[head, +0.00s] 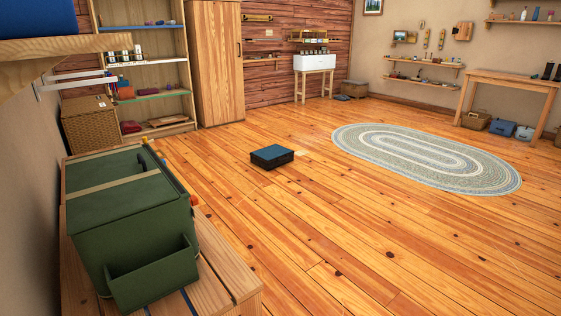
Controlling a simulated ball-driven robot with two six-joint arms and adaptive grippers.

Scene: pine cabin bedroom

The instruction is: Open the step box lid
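A low dark box with a blue-grey top (271,156), which looks like the step box, sits on the wooden floor near the middle of the head view. Its top lies flat and looks closed. A small pale patch lies on the floor by its right side. Neither of my grippers shows in this view, and nothing touches the box.
A green bin (125,215) with a front pocket stands on a slatted wooden bench (228,272) at the near left. An oval braided rug (425,156) lies to the right. A tall wardrobe (217,62) stands behind. The floor around the box is clear.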

